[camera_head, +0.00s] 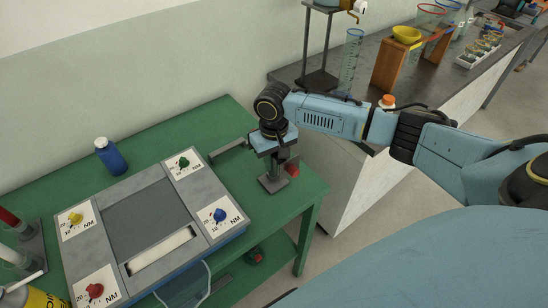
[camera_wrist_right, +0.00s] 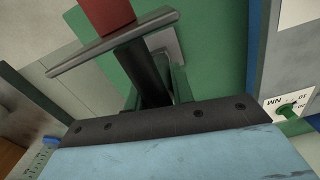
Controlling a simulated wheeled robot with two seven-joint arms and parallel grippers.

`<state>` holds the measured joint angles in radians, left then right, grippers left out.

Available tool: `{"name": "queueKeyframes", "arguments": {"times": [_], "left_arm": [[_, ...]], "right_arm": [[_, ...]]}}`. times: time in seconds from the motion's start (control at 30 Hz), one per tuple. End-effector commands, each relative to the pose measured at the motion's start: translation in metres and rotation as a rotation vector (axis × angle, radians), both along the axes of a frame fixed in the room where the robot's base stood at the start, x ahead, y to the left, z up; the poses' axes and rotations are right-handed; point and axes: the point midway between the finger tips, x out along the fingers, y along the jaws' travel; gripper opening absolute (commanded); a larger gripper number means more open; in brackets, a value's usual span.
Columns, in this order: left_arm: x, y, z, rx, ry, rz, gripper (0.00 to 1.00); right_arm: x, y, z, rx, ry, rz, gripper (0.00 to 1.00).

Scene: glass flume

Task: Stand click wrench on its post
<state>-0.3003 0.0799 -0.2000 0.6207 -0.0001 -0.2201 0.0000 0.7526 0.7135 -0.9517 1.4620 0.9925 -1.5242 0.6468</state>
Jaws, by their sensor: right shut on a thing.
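My right gripper (camera_head: 272,148) is over the right part of the green table, pointing down. It is shut on what looks like the click wrench, whose dark shaft (camera_wrist_right: 150,72) shows between the fingers in the right wrist view. A red part (camera_wrist_right: 108,14) and a thin grey crossbar (camera_wrist_right: 110,45) show at its far end. In the head view a red part (camera_head: 292,168) shows just right of the gripper. A grey square base (camera_head: 273,184) stands on the table below the gripper; its upper part is hidden. I cannot tell whether wrench and post touch. My left gripper is not in view.
A grey panel (camera_head: 145,206) with coloured knobs and "NM" dials lies left of the gripper. A grey bracket (camera_head: 230,148) and a blue bottle (camera_head: 110,156) stand behind. A bench (camera_head: 352,165) with glassware is at the right. The table's right edge is close.

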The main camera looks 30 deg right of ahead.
Motion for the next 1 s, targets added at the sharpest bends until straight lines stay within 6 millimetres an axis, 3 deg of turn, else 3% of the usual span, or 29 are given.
{"name": "queueKeyframes", "arguments": {"times": [0.43, 0.47, 0.63, 1.0], "left_arm": [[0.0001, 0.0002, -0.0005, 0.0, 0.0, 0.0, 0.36], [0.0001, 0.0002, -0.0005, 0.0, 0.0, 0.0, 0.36], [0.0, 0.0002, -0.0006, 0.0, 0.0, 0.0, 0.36], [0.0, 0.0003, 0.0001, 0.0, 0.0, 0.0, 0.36]], "right_arm": [[0.0008, -0.0001, -0.0024, 0.001, -0.003, 0.0, 0.0], [0.0009, 0.0, -0.0024, 0.001, -0.003, 0.0, 0.26], [0.0006, -0.0001, -0.0027, 0.0, -0.002, 0.0, 0.49], [0.0, -0.0002, 0.0019, 0.0, 0.0, 0.0, 0.49]]}}
